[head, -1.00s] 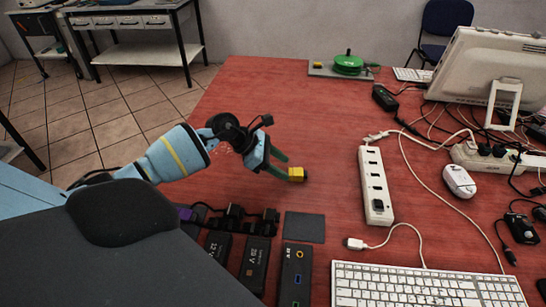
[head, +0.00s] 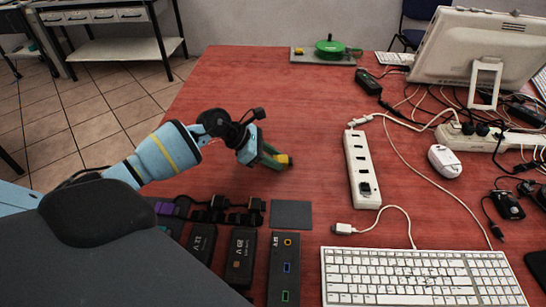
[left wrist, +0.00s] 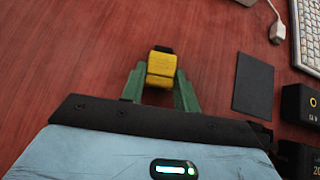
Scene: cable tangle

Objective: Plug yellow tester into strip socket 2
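The yellow tester (head: 284,160) is held at the tips of my left gripper (head: 274,157), above the red table. In the left wrist view the tester (left wrist: 162,68) sits between the two green fingers, with a dark end pointing away from the gripper. The white power strip (head: 362,168) lies to the right of the gripper, with a clear gap between them. It has a row of dark sockets and a black plug or switch at its near end. I cannot read any socket numbers. My right gripper is not in view.
A white keyboard (head: 415,277) and a white cable plug (head: 343,229) lie near the strip. Black adapters (head: 240,255) and a dark pad (head: 291,214) line the near left. Cables, a mouse (head: 444,161) and a monitor (head: 482,55) crowd the right.

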